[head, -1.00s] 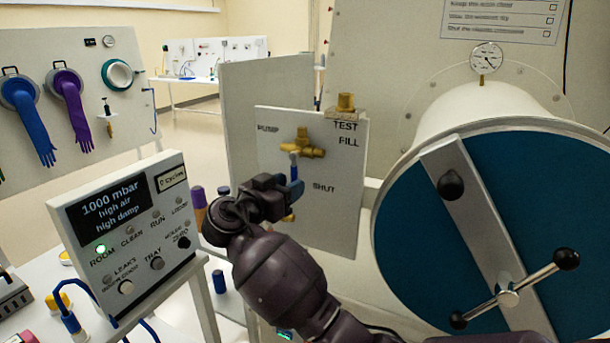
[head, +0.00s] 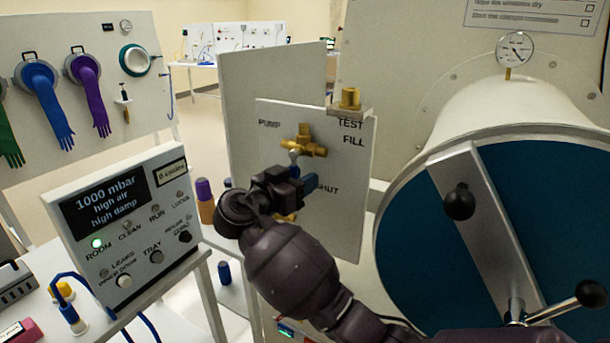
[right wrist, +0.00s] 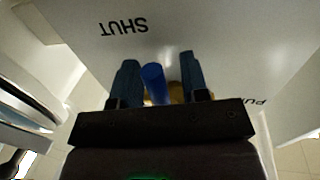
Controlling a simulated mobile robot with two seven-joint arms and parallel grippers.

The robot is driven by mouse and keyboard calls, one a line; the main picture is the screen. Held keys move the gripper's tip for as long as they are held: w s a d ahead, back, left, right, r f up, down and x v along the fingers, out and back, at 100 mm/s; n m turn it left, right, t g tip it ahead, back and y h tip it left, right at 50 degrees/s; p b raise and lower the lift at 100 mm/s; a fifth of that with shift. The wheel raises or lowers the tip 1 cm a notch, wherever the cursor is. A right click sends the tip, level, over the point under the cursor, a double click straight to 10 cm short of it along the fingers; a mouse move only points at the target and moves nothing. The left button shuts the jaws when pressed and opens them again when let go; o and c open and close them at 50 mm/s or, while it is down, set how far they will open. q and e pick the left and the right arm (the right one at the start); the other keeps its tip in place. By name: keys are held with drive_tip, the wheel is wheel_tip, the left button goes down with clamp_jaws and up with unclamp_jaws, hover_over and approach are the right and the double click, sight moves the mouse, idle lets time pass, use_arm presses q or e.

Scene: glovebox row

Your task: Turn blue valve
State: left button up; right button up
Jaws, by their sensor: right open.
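The blue valve has a brass body (head: 304,143) on a white panel marked PUMP, TEST, FILL and SHUT. Its grey stem (head: 294,157) points down, and its blue handle is mostly hidden behind my gripper in the head view. My right gripper (head: 303,181) is at the handle, just below the brass body. In the right wrist view, the blue handle (right wrist: 154,83) stands between the two dark blue fingers of my open right gripper (right wrist: 158,66). The handle is nearer the left finger there; I cannot tell whether they touch. My left gripper is not in view.
The large round teal door (head: 420,215) with its bar and ball-ended handle is close on the right. A control box (head: 125,222) reading 1000 mbar stands on the left. A brass fitting (head: 349,98) sits on top of the valve panel (head: 345,215).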

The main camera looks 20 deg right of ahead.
drive_tip(key=shift+c, duration=0.3)
clamp_jaws()
idle(0.3)
